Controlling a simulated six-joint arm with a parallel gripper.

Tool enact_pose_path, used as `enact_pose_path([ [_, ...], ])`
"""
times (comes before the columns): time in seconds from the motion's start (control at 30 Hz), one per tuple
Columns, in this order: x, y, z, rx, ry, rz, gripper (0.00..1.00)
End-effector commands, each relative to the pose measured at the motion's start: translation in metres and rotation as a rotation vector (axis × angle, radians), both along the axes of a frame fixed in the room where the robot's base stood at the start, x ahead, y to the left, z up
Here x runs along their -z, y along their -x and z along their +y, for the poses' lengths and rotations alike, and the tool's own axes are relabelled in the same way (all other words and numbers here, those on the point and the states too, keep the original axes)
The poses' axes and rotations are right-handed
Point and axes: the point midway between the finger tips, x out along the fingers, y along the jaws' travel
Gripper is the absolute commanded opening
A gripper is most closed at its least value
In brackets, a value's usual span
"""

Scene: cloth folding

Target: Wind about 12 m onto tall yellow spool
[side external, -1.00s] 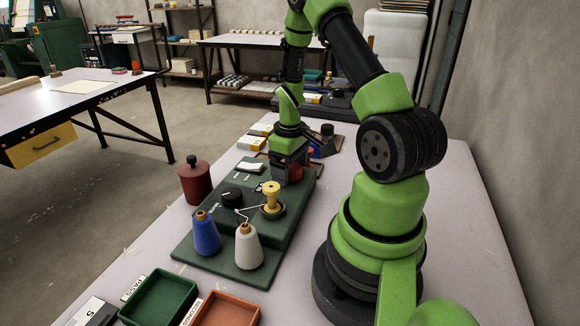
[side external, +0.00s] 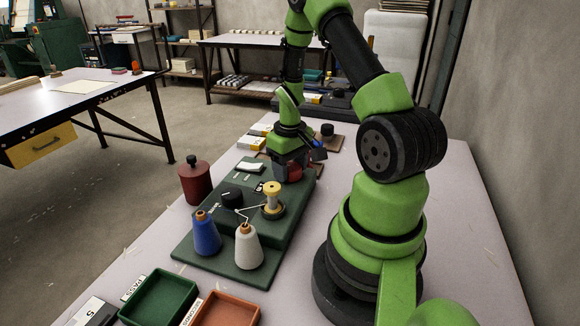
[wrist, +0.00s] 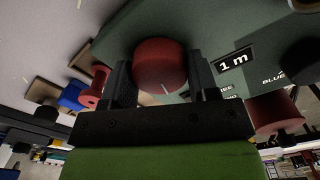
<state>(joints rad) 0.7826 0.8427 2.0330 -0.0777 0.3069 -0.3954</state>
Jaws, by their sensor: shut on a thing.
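A tall yellow spool (side external: 272,196) stands upright on the green winding machine (side external: 222,262), with a thread guide beside it. My gripper (wrist: 160,78) is shut on a red knob (wrist: 160,62) at the machine's far end; the knob sits between both fingers in the wrist view, with a pale mark on it. A label reading "1 m" (wrist: 233,62) is beside the knob. A blue thread cone (side external: 206,236) and a pale grey cone (side external: 248,248) stand at the near end. A black dial (side external: 232,195) is on the machine's top. I cannot tell how much thread is on the spool.
A dark red canister (side external: 195,183) stands at the machine's left. A green tray (side external: 160,298) and an orange tray (side external: 228,310) lie in front. Another red spool (wrist: 93,88) shows beyond the machine in the wrist view.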

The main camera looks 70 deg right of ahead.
Motion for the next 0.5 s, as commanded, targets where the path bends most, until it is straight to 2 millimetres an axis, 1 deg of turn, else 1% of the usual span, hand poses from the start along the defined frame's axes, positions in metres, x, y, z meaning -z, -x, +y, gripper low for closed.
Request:
enact_pose_path([
  [0.2, -0.0006, 0.0004, -0.0004, 0.198, 0.000, 0.001, 0.31],
  [0.5, -0.0006, 0.0009, -0.0008, 0.431, 0.000, 0.001, 0.31],
])
